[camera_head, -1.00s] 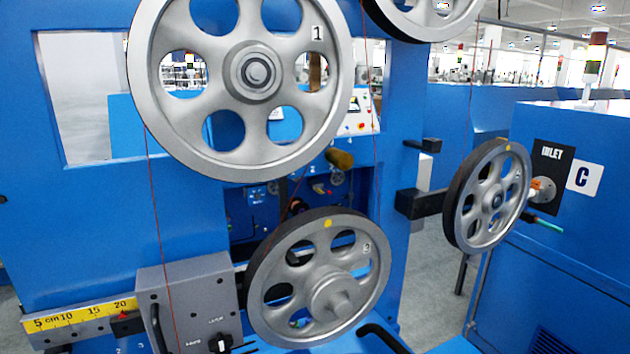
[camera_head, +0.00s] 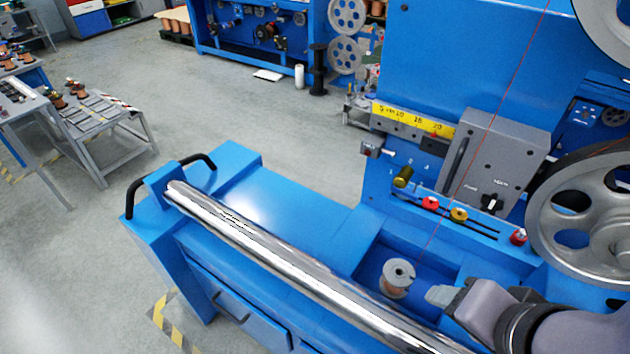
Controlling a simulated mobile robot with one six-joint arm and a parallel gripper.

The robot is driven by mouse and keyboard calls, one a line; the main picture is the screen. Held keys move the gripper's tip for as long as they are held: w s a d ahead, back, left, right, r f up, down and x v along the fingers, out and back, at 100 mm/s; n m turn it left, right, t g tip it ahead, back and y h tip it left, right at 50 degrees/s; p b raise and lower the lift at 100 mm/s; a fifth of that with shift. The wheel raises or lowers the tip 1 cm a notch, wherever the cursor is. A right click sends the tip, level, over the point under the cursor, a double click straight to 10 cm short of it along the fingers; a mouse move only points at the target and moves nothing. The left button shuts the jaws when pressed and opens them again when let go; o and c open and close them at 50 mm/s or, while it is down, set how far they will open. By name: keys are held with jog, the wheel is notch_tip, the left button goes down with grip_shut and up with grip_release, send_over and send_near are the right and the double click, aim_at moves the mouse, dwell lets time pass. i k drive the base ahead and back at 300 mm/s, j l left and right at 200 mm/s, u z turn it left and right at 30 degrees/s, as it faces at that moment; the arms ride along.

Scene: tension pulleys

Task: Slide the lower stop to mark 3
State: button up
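A blue ledge on the machine has two dark slots. A red knob (camera_head: 430,203) and a yellow knob (camera_head: 459,214) sit at the slots, and an olive cylinder (camera_head: 403,177) stands just behind them. Small pale marks show behind the slots, too small to read surely. I cannot tell which of these parts is the lower stop. My gripper (camera_head: 440,296) reaches in from the lower right, in front of and below the knobs, apart from them. Its fingertips point left; I cannot tell whether they are open.
A spool (camera_head: 397,278) stands in the blue recess beside my gripper. A long chrome roller (camera_head: 290,255) crosses the front. A grey control box (camera_head: 500,160), yellow scale (camera_head: 412,119), red button (camera_head: 519,237) and large pulley (camera_head: 590,215) surround the ledge. A thin red wire runs down to the spool.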

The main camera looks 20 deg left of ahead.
aim_at(402, 180)
jog(key=u, duration=0.4)
jog(key=i+j+z, duration=0.15)
jog(key=j, duration=0.35)
jog(key=i+j+z, duration=0.2)
jog(key=j, duration=0.25)
jog(key=j+z, duration=0.15)
jog(key=j, duration=0.35)
